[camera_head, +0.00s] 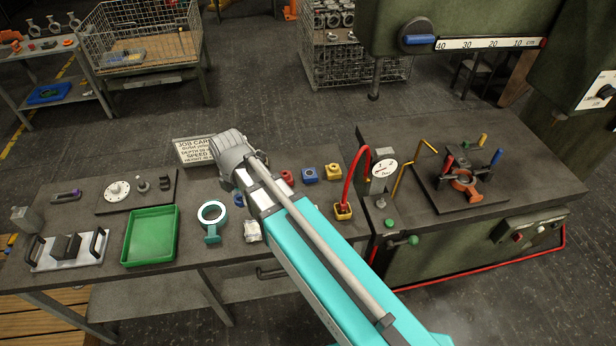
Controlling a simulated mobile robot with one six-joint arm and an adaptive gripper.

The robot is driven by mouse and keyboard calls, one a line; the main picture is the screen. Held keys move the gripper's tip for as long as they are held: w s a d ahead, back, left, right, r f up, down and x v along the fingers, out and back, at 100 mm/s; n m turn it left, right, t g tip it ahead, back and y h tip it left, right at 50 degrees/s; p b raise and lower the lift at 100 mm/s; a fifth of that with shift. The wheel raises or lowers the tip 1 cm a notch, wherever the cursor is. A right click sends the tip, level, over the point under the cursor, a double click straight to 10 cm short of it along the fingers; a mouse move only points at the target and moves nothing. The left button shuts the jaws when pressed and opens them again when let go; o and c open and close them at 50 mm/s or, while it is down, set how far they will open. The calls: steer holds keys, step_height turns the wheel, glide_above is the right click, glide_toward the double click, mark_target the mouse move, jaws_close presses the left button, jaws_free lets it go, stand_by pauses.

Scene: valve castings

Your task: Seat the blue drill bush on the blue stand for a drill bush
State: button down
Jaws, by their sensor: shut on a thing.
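The blue stand (310,174) is a small block with a dark round opening in its top. It is on the grey bench, right of my arm. A small blue piece (238,200) shows at the left edge of my arm. It may be the blue drill bush, but I cannot tell whether it is held or resting on the bench. My arm reaches in from the lower right, and its grey wrist is over the back of the bench. My gripper's fingers are hidden behind the wrist and arm.
A yellow stand (333,171) and a red one (287,177) flank the blue stand. A green tray (150,236) and a teal ring (212,213) lie left. A dial gauge (383,169) stands right.

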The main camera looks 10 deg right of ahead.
steer(key=shift+w, duration=0.1)
steer(key=m+b, duration=0.6)
steer(key=b, duration=0.4)
glide_toward(310, 169)
steer(key=shift+s+r, duration=0.15)
steer(key=shift+s, duration=0.8)
steer(key=shift+f+b, duration=2)
steer(key=shift+f, duration=0.05)
steer(key=shift+a+f+b, duration=0.1)
steer(key=shift+f+b, duration=1.85)
steer(key=shift+c, duration=1)
jaws_free()
steer(key=shift+r, duration=0.15)
